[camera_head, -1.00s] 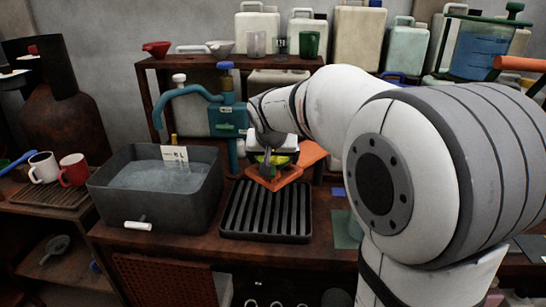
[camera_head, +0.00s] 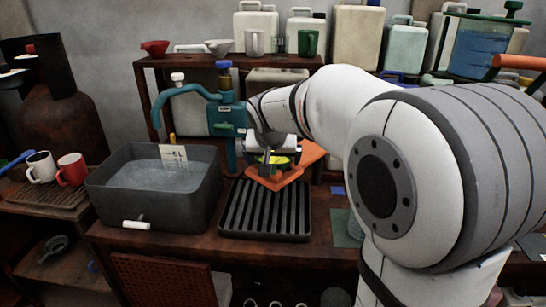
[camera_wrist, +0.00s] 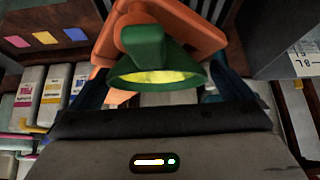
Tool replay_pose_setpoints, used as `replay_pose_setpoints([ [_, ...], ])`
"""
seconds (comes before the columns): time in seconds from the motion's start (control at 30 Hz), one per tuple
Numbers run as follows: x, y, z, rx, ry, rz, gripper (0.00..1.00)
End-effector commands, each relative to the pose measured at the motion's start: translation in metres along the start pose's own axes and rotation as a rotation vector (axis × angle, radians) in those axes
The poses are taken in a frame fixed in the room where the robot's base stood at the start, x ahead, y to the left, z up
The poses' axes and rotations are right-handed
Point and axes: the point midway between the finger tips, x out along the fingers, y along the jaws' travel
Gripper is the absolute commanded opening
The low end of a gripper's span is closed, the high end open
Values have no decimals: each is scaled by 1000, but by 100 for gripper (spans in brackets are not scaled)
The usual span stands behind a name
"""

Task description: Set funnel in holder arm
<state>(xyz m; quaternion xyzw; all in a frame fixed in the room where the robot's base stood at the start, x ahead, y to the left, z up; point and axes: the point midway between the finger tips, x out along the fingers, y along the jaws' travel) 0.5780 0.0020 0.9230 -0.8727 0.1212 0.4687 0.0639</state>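The funnel (camera_wrist: 157,68) is green with a yellow inside. In the wrist view its wide mouth faces my gripper and its narrow part points away. In the head view the funnel (camera_head: 281,160) shows as a small yellow-green patch below my wrist. The orange holder arm (camera_head: 268,180) is right at the funnel, above the back of the black rack; it also shows behind the funnel in the wrist view (camera_wrist: 186,22). I cannot tell whether the funnel is seated in it. My gripper (camera_wrist: 160,88) has dark shapes on both sides of the funnel; whether they touch it is unclear.
A grey water basin (camera_head: 150,205) stands left of the black slatted rack (camera_head: 265,212). A teal tap (camera_head: 225,115) rises just left of my gripper. The shelf (camera_head: 180,62) behind holds cups and small funnels. Two mugs (camera_head: 72,169) stand far left.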

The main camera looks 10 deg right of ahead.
Motion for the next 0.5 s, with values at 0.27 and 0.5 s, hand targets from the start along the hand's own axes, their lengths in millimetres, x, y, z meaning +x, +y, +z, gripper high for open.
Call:
replay_pose_setpoints([
  [0.27,-8,0,-2,0,5,-1,100],
  [0.5,-48,-1,-2,-1,5,-3,100],
])
